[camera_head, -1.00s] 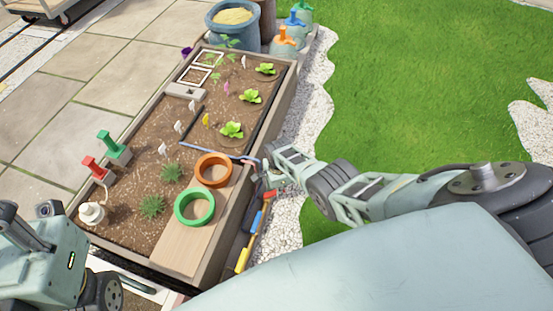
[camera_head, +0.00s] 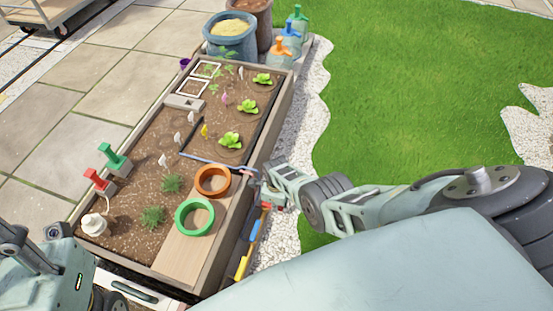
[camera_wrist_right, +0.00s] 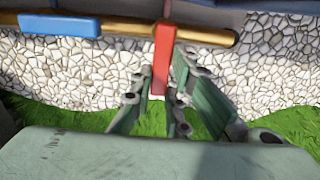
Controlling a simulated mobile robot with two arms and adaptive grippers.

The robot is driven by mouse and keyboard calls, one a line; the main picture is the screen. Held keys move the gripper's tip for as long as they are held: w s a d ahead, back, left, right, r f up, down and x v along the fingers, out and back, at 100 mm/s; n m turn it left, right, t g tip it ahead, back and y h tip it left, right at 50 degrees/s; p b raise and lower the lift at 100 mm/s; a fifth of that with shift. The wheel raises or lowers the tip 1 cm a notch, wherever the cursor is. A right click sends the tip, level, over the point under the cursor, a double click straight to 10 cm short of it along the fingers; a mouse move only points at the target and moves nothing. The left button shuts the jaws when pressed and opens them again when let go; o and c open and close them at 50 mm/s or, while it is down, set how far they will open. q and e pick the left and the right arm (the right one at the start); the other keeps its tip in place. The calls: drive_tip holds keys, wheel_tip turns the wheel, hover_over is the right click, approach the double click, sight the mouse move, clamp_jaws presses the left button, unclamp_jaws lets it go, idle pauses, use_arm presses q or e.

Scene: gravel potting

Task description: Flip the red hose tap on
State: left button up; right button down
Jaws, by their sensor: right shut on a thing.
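The red hose tap shows as a red lever (camera_wrist_right: 162,58) in the right wrist view. It hangs down across a brass-coloured pipe (camera_wrist_right: 200,34) on the outer side of the planter. In the head view a small bit of red (camera_head: 266,206) shows below my right gripper (camera_head: 258,186). My right gripper (camera_wrist_right: 163,88) is shut on the red lever, with fingers on either side of it. A blue lever (camera_wrist_right: 60,25) lies along the pipe to the left in the wrist view. My left arm is at the lower left of the head view; its fingertips are not visible.
The planter (camera_head: 281,110) holds seedlings, an orange ring (camera_head: 198,182) and a green ring (camera_head: 180,218). A red T-handled item (camera_head: 98,178) and a green one (camera_head: 113,157) stand at its left edge. White gravel (camera_head: 285,235) and grass lie right of it.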

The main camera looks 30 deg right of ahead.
drive_tip(key=shift+s, duration=0.15)
drive_tip(key=c, duration=1.7)
unclamp_jaws()
drive_tip(key=shift+r, duration=0.15)
drive_tip(key=shift+w+r, duration=0.2)
drive_tip(key=shift+r, duration=0.3)
drive_tip(key=shift+s+r, duration=0.15)
drive_tip(key=shift+r, duration=5.15)
